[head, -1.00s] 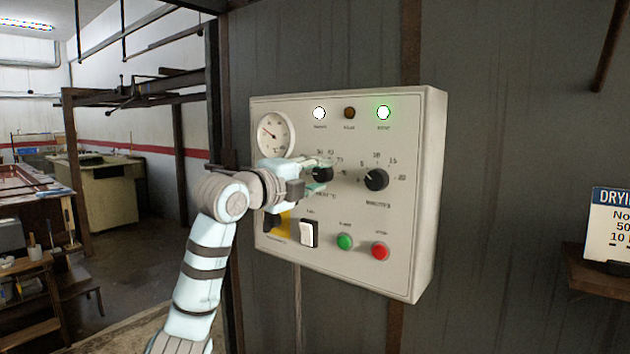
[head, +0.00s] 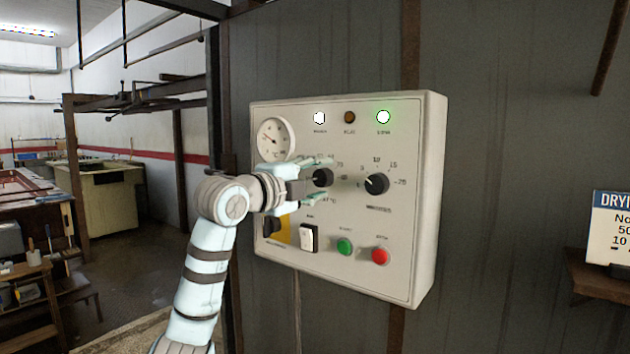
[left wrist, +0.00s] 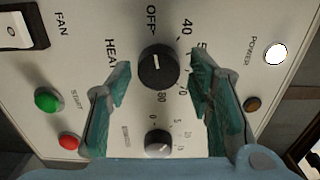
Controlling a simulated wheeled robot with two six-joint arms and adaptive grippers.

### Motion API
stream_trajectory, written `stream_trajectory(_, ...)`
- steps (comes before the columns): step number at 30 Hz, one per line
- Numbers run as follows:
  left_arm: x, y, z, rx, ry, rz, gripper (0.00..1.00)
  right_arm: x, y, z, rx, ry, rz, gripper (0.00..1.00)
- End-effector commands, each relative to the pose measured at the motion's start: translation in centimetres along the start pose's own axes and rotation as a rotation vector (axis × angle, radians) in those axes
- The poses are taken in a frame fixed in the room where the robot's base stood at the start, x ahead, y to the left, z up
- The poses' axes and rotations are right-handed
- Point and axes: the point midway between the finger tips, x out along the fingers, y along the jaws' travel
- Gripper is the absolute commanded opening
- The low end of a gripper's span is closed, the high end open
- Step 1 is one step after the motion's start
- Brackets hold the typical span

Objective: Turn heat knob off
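The heat knob (head: 322,177) is a round black dial on the pale control panel (head: 427,200). In the left wrist view the heat knob (left wrist: 157,66) has a short white mark pointing roughly up towards the printed OFF; its exact setting is hard to read. My left gripper (head: 327,179) is open, with one finger above the knob and one below it in the head view. In the left wrist view its two teal fingertips (left wrist: 158,78) stand on either side of the knob, with visible gaps. My right gripper is in neither view.
The timer knob (head: 376,183) is right of the heat knob. Below are a white fan switch (head: 308,237), a green start button (head: 344,246) and a red button (head: 380,256). A gauge (head: 275,138) and lamps sit above. A sign (head: 612,228) stands on the right shelf.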

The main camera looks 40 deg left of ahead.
Motion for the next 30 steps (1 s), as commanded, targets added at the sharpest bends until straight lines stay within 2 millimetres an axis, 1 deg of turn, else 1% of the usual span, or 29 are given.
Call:
stream_trajectory(8, 0.0, 0.1, 0.1, 0.001, -0.001, 0.002, 0.53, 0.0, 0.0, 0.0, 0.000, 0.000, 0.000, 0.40)
stream_trajectory(10, -0.4, 0.1, 0.1, 0.002, -0.003, 0.002, 0.53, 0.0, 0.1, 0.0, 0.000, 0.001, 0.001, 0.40)
stream_trajectory(13, -1.9, 0.1, 0.2, 0.006, -0.005, 0.002, 0.53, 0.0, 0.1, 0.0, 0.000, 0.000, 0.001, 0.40)
stream_trajectory(18, -5.7, 0.1, 0.2, 0.008, -0.007, 0.003, 0.53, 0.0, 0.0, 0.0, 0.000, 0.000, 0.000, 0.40)
stream_trajectory(21, -7.0, 0.1, 0.1, 0.005, -0.004, 0.003, 0.53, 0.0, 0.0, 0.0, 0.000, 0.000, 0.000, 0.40)
stream_trajectory(24, -7.5, 0.1, 0.0, 0.002, -0.001, 0.003, 0.53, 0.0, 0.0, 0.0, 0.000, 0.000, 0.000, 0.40)
stream_trajectory(30, -7.5, 0.1, 0.0, 0.000, 0.000, 0.003, 0.53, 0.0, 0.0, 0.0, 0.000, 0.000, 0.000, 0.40)
